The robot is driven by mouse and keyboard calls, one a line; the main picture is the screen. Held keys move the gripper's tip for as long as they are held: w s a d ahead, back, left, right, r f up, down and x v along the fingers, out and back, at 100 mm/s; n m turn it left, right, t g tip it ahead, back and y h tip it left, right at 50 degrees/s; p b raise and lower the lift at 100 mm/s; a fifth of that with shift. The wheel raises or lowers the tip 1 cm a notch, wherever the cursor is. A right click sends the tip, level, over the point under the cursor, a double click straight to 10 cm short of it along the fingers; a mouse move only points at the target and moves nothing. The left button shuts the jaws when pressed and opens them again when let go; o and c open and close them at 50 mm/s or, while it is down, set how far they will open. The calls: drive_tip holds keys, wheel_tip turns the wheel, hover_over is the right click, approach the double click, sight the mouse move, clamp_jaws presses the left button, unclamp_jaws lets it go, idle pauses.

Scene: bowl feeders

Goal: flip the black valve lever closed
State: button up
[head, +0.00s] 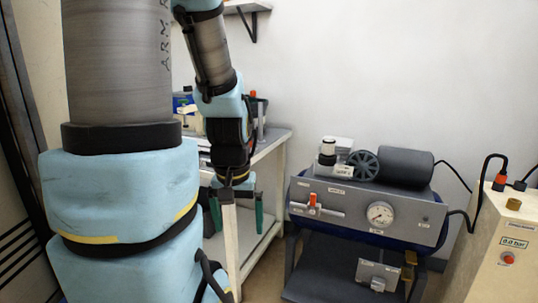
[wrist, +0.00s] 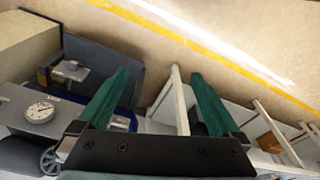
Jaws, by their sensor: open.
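A small dark lever (head: 378,284) shows on a grey plate (head: 366,270) low on the front of the compressor. It looks like the black valve lever, but it is too small for me to tell its position. The same plate shows at the left of the wrist view (wrist: 72,68), with its lever unclear. My gripper (head: 237,218) has green fingers and hangs left of the compressor, beside the white workbench. In the wrist view my gripper (wrist: 160,76) is open, with nothing held between its fingers. It is well apart from the lever.
The compressor's upper panel (head: 335,192) carries a pressure gauge (head: 380,214) and a red-orange lever (head: 312,203). A beige box (head: 490,240) with a red button stands at the right. The white workbench (head: 270,146) and its leg are close to my gripper.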

wheel_tip(320, 180, up, 6)
drive_tip(key=p, duration=0.4)
